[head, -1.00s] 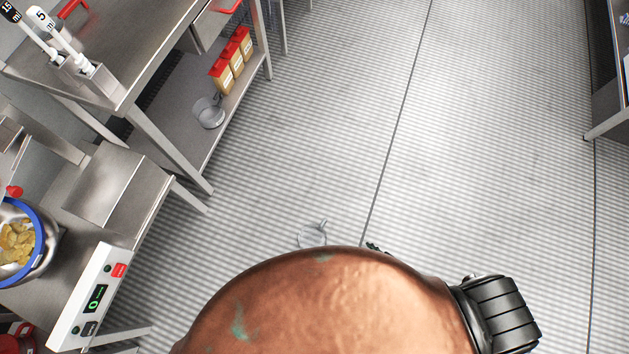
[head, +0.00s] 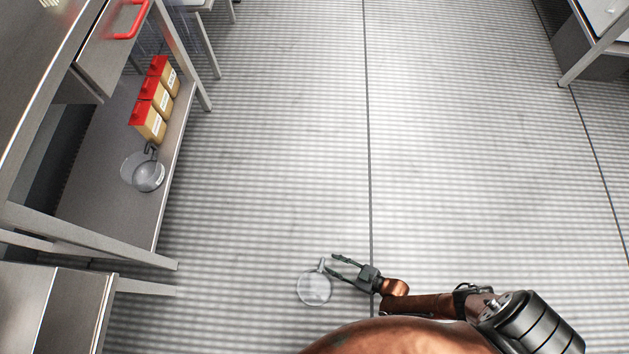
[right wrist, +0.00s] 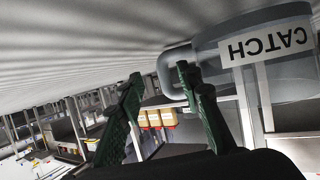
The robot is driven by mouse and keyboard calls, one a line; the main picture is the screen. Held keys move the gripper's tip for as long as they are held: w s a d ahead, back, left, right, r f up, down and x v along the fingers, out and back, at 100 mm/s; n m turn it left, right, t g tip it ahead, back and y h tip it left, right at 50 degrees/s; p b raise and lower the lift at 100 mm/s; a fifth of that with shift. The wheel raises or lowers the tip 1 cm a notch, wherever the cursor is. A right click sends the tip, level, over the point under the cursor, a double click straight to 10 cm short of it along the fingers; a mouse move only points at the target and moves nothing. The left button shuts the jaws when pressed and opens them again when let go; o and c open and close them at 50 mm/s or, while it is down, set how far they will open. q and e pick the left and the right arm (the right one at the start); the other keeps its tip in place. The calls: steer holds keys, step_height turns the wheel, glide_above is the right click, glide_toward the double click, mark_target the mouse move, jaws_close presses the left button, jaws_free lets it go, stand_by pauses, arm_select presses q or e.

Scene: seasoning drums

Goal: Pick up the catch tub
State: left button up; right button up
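The catch tub (head: 315,288) is a clear, round tub with a handle at its far side. It sits on the floor at the lower middle of the head view. In the right wrist view, the tub (right wrist: 267,46) is at upper right, with an upside-down "CATCH" label. My right gripper (head: 337,267) is open, just right of the tub's handle, fingers pointing left. In the right wrist view the handle overlaps the right finger of the gripper (right wrist: 160,80) and reaches into the gap; whether it touches is unclear. My left gripper is not in view.
A steel table with a lower shelf (head: 110,205) stands at left. The shelf holds another clear round container (head: 143,172) and red-lidded seasoning boxes (head: 150,121). Another steel unit (head: 600,35) is at upper right. The floor between is clear.

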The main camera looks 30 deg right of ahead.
mark_target(323, 260)
steer(key=x, duration=0.1)
steer(key=b+x, duration=0.1)
steer(key=x, duration=0.2)
steer(key=shift+w+a+r+b, duration=0.15)
steer(key=shift+a+r+b, duration=0.05)
steer(key=shift+a+b, duration=0.15)
steer(key=shift+w+a+f, duration=0.1)
steer(key=shift+w+a, duration=0.05)
steer(key=shift+w, duration=0.15)
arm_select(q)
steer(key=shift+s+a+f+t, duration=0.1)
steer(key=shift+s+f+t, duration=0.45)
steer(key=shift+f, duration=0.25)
arm_select(e)
steer(key=shift+c, duration=0.6)
jaws_close()
